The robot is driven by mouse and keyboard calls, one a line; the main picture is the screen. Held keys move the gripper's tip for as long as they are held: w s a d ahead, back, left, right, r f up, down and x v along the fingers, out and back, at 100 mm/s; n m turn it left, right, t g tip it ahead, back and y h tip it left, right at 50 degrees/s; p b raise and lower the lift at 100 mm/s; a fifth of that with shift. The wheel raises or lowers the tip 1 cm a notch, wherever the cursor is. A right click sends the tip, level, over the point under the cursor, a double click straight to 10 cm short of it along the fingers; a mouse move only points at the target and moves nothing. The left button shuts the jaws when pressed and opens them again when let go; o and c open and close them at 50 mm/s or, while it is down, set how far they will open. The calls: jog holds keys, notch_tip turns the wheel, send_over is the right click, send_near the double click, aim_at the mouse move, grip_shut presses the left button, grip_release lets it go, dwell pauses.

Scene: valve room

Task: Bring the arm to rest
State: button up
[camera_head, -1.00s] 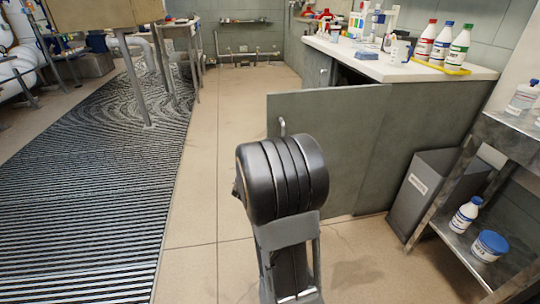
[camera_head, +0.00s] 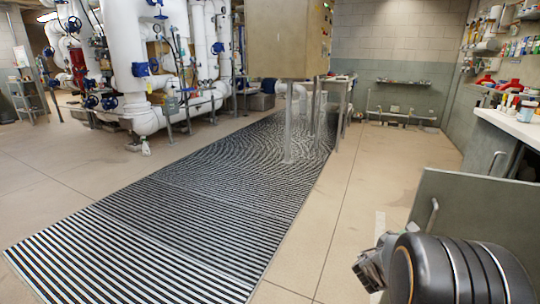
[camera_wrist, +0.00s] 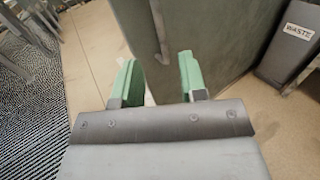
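My gripper (camera_wrist: 158,80) shows in the wrist view with two green fingers spread apart. Nothing is held between them; the floor and a grey-green panel are seen beyond. In the head view my arm is at the lower right, with a black rounded joint in front, and I cannot clearly make out the fingers there. The grey-green cabinet door (camera_head: 475,206) stands open behind the arm, with a metal handle (camera_head: 433,216). The handle (camera_wrist: 160,35) also shows ahead of the fingers in the wrist view, apart from them.
A white counter (camera_head: 510,127) with bottles is at the right. A striped floor grating (camera_head: 190,215) runs through the middle, with a beige cabinet (camera_head: 290,40) on legs over its far end. White pipes (camera_head: 130,60) stand at the back left. A waste bin (camera_wrist: 290,45) is near the door.

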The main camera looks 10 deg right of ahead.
jog(key=s+a+r+m+g+y+p, duration=0.2)
jog(key=s+a+r+m+g+p, duration=0.15)
jog(key=r+m+p, duration=0.35)
jog(key=s+a+r+m+g+y+p, duration=0.25)
jog(key=s+r+m+p, duration=0.25)
jog(key=r+p, duration=0.4)
jog(key=s+a+r+m+t+y+p, duration=0.1)
jog(key=a+r+m+y+p, duration=0.4)
jog(key=a+r+p, duration=0.3)
jog(key=s+a+r+m+t+y+p, duration=0.1)
jog(key=a+r+m+y+p, duration=0.4)
jog(key=a, duration=1)
notch_tip(320, 180, up, 3)
jog(key=s+y+p, duration=0.1)
jog(key=y+p, duration=0.1)
jog(key=p, duration=0.2)
jog(key=shift+s+m, duration=0.15)
jog(key=shift+m, duration=0.25)
jog(key=shift+d, duration=0.1)
